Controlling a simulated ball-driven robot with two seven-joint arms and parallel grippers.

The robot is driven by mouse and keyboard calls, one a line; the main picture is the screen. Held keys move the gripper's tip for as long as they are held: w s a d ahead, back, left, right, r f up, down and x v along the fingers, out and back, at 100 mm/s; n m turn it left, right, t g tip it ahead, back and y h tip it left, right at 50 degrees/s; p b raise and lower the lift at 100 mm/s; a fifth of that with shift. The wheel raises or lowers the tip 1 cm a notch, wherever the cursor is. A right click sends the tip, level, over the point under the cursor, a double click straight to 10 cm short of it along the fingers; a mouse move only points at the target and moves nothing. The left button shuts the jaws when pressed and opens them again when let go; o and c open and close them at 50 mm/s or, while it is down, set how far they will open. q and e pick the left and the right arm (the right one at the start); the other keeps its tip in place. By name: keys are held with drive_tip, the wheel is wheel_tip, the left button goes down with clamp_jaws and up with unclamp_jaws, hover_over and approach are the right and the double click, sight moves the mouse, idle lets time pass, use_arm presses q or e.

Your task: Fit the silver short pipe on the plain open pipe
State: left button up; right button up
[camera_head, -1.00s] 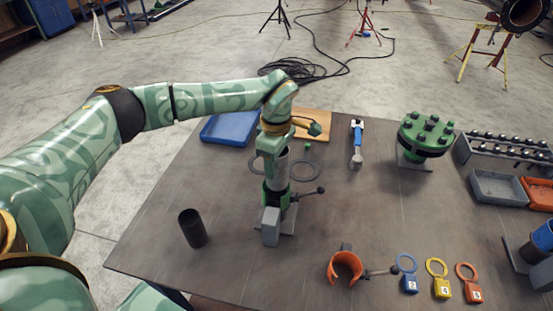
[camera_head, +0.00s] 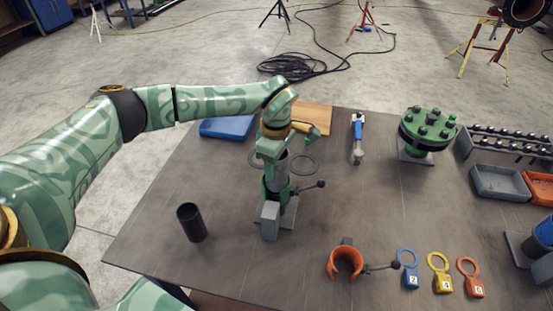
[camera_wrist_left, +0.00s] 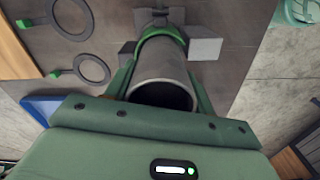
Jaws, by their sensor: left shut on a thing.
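The silver short pipe (camera_head: 283,167) is upright between the fingers of my left gripper (camera_head: 273,160), which is shut on it. In the left wrist view the pipe (camera_wrist_left: 163,75) shows its open end toward the camera, with a green finger on each side. The pipe stands in line over a green clamp (camera_head: 275,193) on a grey stand. Whether it is seated on a pipe inside the clamp is hidden. A dark open pipe (camera_head: 192,222) stands on the table at the left. My right gripper is not seen.
An orange clamp (camera_head: 346,262) and several numbered tags are at the front. Two gaskets (camera_head: 303,164) and a blue tray (camera_head: 226,127) lie behind the clamp. The table's middle right is clear.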

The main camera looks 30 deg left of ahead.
use_arm(q)
drive_tip(key=shift+f, duration=0.45)
idle(0.6)
drive_tip(key=o, duration=1.3)
wheel_tip(320, 180, up, 25)
drive_tip(key=p, duration=1.1)
